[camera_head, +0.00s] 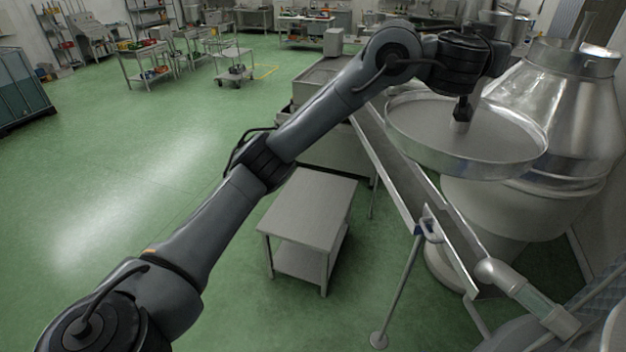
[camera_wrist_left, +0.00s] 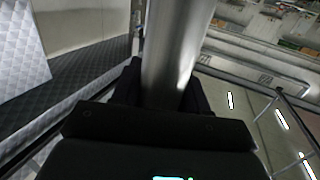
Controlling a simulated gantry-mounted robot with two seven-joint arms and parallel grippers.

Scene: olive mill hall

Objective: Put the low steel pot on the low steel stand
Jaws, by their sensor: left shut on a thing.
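My left gripper (camera_head: 462,109) points down over the wide round steel pan at the right. My right gripper is not in view.
The wide pan (camera_head: 420,160) has a raised rim. A sloping steel chute (camera_head: 385,160) with a thin leg (camera_head: 398,290) runs between the stand and a large steel mill vessel (camera_head: 560,120). A steel basin (camera_head: 318,85) stands behind the stand. Open floor lies left.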

